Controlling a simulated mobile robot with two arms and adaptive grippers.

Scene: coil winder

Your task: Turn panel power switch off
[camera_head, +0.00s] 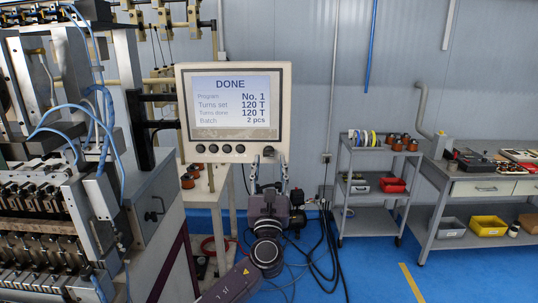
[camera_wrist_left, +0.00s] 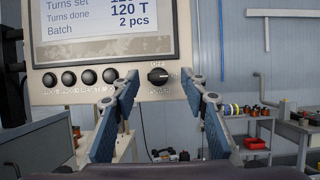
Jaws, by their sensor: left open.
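The control panel (camera_head: 233,113) has a beige frame and a lit screen reading "DONE", "No. 1", "120 T" and "2 pcs". Its power switch (camera_head: 268,151) is a black rotary knob at the lower right corner. My left gripper (camera_head: 269,168) is open and empty, just below and in front of the knob. In the wrist view its fingers flank the knob, apparently without touching. My right gripper is not in view.
Several round black buttons (camera_wrist_left: 89,76) sit in a row left of the knob. The coil winding machine (camera_head: 60,180) fills the left side. A grey cart (camera_head: 375,215) and a workbench (camera_head: 470,188) stand at the right. Cables lie on the blue floor.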

